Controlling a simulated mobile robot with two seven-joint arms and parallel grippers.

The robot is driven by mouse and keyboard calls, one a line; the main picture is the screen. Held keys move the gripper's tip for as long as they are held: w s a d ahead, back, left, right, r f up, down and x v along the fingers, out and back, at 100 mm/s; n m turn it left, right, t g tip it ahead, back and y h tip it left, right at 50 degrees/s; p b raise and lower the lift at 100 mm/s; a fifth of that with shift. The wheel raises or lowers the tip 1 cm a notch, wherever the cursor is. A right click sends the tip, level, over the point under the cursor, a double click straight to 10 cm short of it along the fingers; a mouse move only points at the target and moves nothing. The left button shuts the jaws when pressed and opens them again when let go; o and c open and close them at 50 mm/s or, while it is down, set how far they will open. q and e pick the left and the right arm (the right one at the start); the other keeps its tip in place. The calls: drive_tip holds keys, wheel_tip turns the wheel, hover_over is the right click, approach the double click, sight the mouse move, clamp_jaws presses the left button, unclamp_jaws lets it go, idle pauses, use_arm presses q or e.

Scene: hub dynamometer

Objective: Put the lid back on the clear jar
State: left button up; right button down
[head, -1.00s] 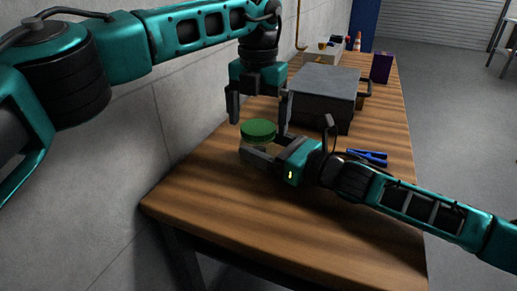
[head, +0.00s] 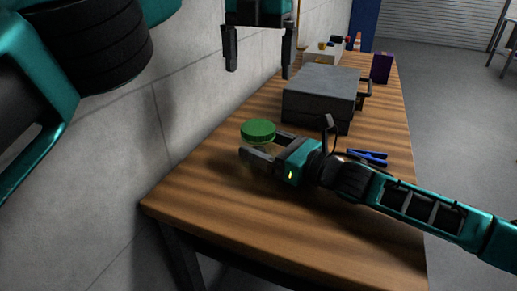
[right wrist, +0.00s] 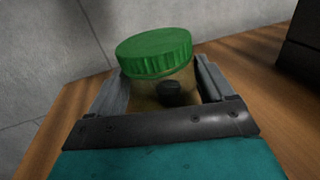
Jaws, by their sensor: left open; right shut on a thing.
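The clear jar (right wrist: 160,88) stands on the wooden table, held between the fingers of my right gripper (head: 262,152). The green lid (head: 258,130) sits on top of the jar's mouth; it also shows in the right wrist view (right wrist: 153,50). It looks about level there; how tightly it is seated I cannot tell. My right gripper is shut on the jar's body below the lid. My left gripper (head: 258,68) is open and empty, well above the table and apart from the lid. The lower jar is largely hidden by my right gripper in the head view.
A grey metal box (head: 318,95) with a handle stands behind the jar. A blue clamp-like tool (head: 367,157) lies right of my right gripper. A purple box (head: 381,68) stands farther back. The wall borders the table's left side; the near table surface is clear.

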unclamp_jaws()
drive_tip(key=v, duration=1.3)
